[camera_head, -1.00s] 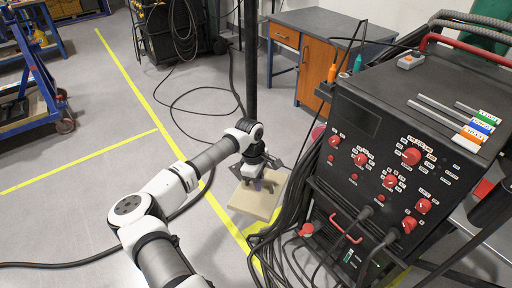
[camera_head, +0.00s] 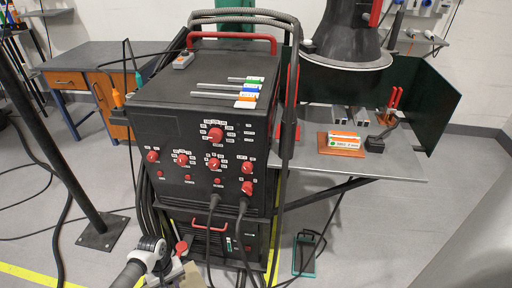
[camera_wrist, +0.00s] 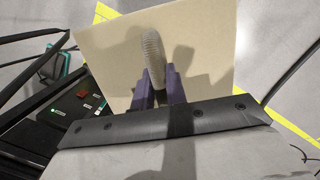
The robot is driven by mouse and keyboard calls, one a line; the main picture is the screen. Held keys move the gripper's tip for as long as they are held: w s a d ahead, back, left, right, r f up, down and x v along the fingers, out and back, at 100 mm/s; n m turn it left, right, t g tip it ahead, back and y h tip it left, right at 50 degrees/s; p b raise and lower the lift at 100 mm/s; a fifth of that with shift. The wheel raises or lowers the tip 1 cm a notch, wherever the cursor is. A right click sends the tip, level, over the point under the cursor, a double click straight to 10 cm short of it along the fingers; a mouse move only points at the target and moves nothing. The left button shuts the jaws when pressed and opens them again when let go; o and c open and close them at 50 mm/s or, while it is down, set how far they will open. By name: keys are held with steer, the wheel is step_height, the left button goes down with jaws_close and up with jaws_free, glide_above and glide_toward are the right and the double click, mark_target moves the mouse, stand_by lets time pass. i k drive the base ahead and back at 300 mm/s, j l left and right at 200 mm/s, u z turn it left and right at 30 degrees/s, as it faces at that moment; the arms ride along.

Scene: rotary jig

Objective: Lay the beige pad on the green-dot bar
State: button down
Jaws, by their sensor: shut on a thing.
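The beige pad (camera_wrist: 105,55) is a flat square sheet filling the upper middle of the wrist view. My gripper (camera_wrist: 159,80) is shut, its two purple fingers meeting at a grey ribbed piece in front of the pad. In the head view only a corner of the pad (camera_head: 192,275) shows at the bottom edge, beside my wrist. A thin grey bar with a green tag (camera_head: 240,79) lies on top of the black machine, above bars with blue and orange tags.
The black machine (camera_head: 170,125) with red knobs and hanging cables stands just beyond my arm. To its right, a grey table (camera_head: 400,168) holds a brown board with white-and-orange boxes (camera_head: 345,137), under a dark hood (camera_head: 345,40). A black post (camera_head: 60,160) stands at left.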

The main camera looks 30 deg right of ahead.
mark_target(345, 137)
steer(key=k+l+z, duration=0.2)
steer(key=l, duration=0.15)
steer(key=k+l+z, duration=0.2)
steer(key=l, duration=0.15)
steer(key=k+l+z, duration=0.15)
steer(key=l, duration=0.2)
steer(key=l+z, duration=0.2)
steer(key=l, duration=0.2)
steer(key=k, duration=0.05)
